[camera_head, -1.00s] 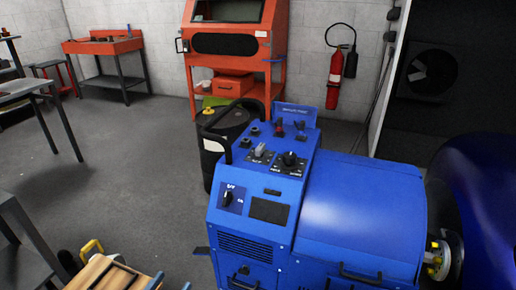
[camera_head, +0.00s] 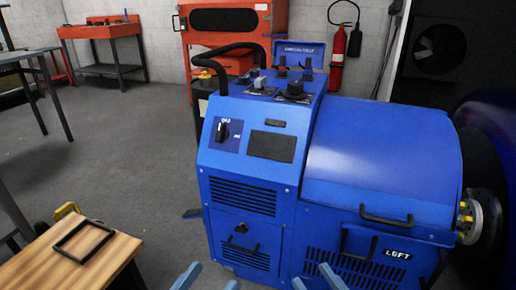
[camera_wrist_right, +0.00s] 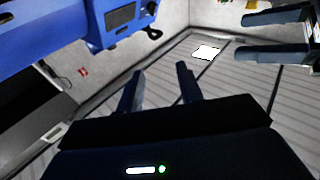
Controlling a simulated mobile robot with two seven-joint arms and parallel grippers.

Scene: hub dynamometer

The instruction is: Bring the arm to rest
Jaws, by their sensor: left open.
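My left gripper (camera_head: 212,274) shows at the bottom edge of the head view, with its two grey fingers apart and nothing between them. My right gripper (camera_head: 311,273) is beside it to the right, also with its fingers apart. Both are low in front of the blue dynamometer cabinet (camera_head: 375,165), apparently clear of it. In the right wrist view my right gripper's dark fingers (camera_wrist_right: 160,69) are spread and empty. My left gripper (camera_wrist_right: 240,36) shows there at the upper right, also open and empty. Most of both arms is hidden in the head view.
A wooden table (camera_head: 60,255) with a black frame (camera_head: 84,242) on it stands at the lower left. The cabinet has a knob panel (camera_head: 226,135) and protruding handles (camera_head: 386,215). A wheel hub (camera_head: 480,218) juts out at its right. Grey floor (camera_head: 110,160) is open at the left.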

